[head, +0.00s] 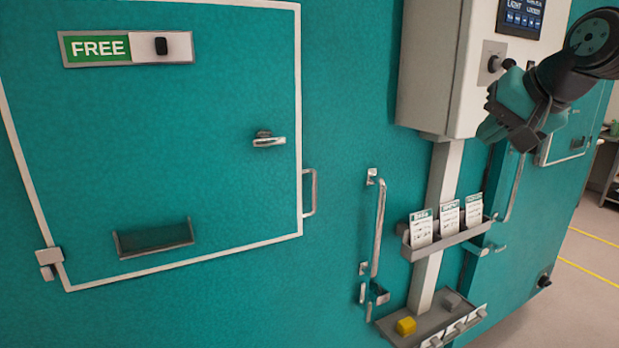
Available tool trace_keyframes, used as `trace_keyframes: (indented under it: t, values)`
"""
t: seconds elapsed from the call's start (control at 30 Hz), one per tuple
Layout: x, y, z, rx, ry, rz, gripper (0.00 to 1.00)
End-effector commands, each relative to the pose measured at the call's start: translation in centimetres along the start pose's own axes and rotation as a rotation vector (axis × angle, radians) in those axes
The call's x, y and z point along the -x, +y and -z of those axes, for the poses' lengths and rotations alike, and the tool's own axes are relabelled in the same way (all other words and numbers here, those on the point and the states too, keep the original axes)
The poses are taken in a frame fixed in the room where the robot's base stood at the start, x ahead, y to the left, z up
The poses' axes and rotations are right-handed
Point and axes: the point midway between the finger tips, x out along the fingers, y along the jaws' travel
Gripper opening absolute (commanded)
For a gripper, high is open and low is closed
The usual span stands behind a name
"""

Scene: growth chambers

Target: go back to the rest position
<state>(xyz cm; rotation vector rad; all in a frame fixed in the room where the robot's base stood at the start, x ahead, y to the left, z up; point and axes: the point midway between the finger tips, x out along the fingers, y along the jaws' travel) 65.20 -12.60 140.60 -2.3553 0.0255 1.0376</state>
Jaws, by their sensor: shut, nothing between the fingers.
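My gripper (492,98) is at the upper right, at the end of my teal and black arm. It is shut and holds nothing. It is in front of the lower right part of the white control box (436,75), close to a black knob (494,64) on a grey plate. The fingertips are small and dark, and I cannot tell whether they touch the box.
A teal chamber door (210,110) with a FREE sign (98,48) and a latch handle (269,140) is at the left. Floor is open at the right.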

Motion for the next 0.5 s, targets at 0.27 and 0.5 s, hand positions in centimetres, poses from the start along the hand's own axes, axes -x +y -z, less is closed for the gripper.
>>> trace_keyframes:
  t: [0.27, 0.5]
  values:
    - [-1.9, -2.6, -22.3, 0.498, -0.472, 0.093, 0.00]
    - [0.5, -0.2, -33.9, 0.810, -0.733, 0.174, 0.00]
